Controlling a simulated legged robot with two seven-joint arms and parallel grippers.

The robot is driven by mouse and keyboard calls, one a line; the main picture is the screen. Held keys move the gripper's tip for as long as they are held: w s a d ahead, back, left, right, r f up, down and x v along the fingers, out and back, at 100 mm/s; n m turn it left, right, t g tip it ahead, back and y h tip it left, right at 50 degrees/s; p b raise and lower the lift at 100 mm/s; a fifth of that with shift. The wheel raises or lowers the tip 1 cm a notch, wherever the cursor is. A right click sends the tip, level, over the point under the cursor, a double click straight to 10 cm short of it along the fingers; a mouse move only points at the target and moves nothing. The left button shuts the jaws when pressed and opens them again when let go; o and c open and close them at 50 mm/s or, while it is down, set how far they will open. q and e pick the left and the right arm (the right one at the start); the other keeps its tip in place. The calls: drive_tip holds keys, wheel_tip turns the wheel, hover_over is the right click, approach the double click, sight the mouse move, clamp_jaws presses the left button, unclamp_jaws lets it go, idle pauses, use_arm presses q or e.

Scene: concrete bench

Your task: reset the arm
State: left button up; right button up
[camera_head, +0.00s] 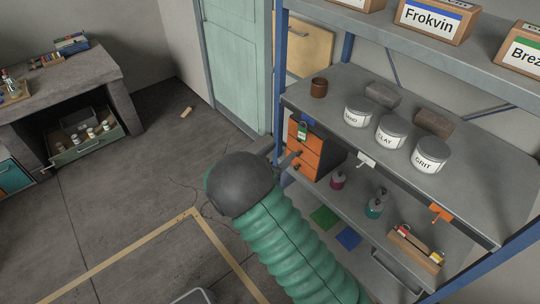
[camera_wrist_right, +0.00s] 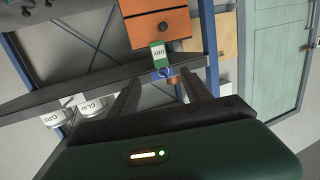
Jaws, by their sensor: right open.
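My right gripper (camera_head: 284,158) is at the end of my green ribbed arm, in front of the left end of the shelf rack. Its dark wrist housing hides part of it in the head view. In the right wrist view, which looks upside down, its two dark fingers (camera_wrist_right: 162,92) stand apart and nothing is gripped. A green and white tag (camera_head: 302,131) hangs from a blue hook (camera_head: 308,121) on the shelf edge. In the wrist view the tag (camera_wrist_right: 158,57) reads DRY and appears beyond the fingertips. My left gripper is not in view.
The grey shelf (camera_head: 460,190) holds tins marked CLAY (camera_head: 391,133) and GRIT (camera_head: 430,155), another tin, a brown cup (camera_head: 319,88) and dark blocks. Orange drawers (camera_head: 304,155) stand below. A blue post (camera_head: 280,75) is close to the gripper. The floor at left is mostly clear.

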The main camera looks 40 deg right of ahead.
drive_tip(key=w+a+f+n+t+y, duration=0.1)
drive_tip(key=a+f+n+t+y, duration=0.1)
drive_tip(key=a+n+y, duration=0.35)
drive_tip(key=w+a+f+n+t+y, duration=0.1)
drive_tip(key=w+a+n+t+y, duration=0.1)
drive_tip(key=a+y, duration=0.5)
drive_tip(key=s+a+f+n+g+y, duration=0.1)
drive_tip(key=s+a+n+g, duration=0.2)
drive_tip(key=s, duration=0.8)
drive_tip(key=s+a+f+n+g+y, duration=0.2)
drive_tip(key=s+a+n+g, duration=0.1)
drive_tip(key=s, duration=0.8)
drive_tip(key=shift+a+g, duration=0.5)
drive_tip(key=shift+a, duration=0.15)
drive_tip(key=shift+n, duration=0.25)
